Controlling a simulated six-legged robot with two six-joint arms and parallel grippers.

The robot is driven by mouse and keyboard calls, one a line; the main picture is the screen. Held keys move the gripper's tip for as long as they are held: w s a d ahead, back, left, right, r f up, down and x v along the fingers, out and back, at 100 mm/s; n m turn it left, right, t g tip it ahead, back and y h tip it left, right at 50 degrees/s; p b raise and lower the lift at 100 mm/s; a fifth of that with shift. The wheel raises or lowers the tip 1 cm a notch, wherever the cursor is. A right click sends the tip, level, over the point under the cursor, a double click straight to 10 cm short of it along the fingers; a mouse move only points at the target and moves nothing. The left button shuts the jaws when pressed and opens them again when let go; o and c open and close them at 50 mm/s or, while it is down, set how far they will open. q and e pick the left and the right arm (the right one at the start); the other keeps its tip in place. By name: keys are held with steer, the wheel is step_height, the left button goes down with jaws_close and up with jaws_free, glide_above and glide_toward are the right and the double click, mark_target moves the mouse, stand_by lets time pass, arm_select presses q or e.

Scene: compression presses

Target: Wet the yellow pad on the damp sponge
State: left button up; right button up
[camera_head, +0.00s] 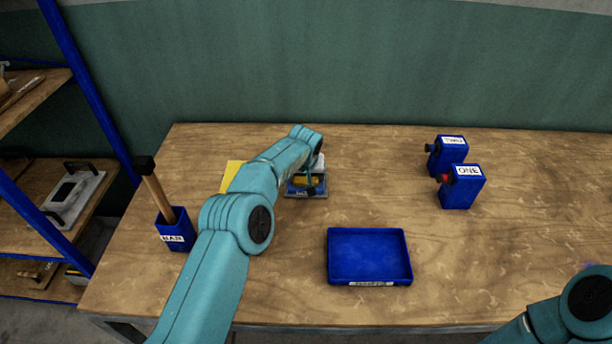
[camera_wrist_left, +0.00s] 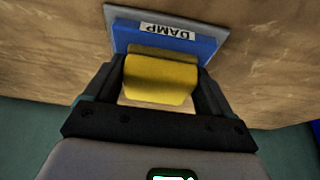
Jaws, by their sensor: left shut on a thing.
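My left gripper (camera_wrist_left: 160,76) is shut on the yellow pad (camera_wrist_left: 160,85), which sits between its two dark fingers in the left wrist view. Just beyond the pad is a blue holder labelled DAMP (camera_wrist_left: 207,46) on a grey base. A darker yellow strip shows between pad and label; I cannot tell if it is the sponge. In the head view the left gripper (camera_head: 308,186) is over the blue DAMP holder (camera_head: 292,191), with some yellow showing there. Whether the pad touches the sponge is hidden. My right gripper is out of view; only part of its arm shows at lower right.
An empty blue tray (camera_head: 368,256) lies front centre. Two blue boxes, one labelled ONE (camera_head: 461,190), stand at right. A blue holder with a wooden-handled tool (camera_head: 176,232) stands at left. A yellow sheet (camera_head: 231,172) lies behind my left arm. Blue-framed shelves (camera_head: 50,150) stand left.

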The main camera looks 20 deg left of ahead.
arm_select(q)
steer(key=shift+r+p, duration=2.15)
steer(key=shift+r, duration=1.4)
steer(key=shift+f, duration=0.1)
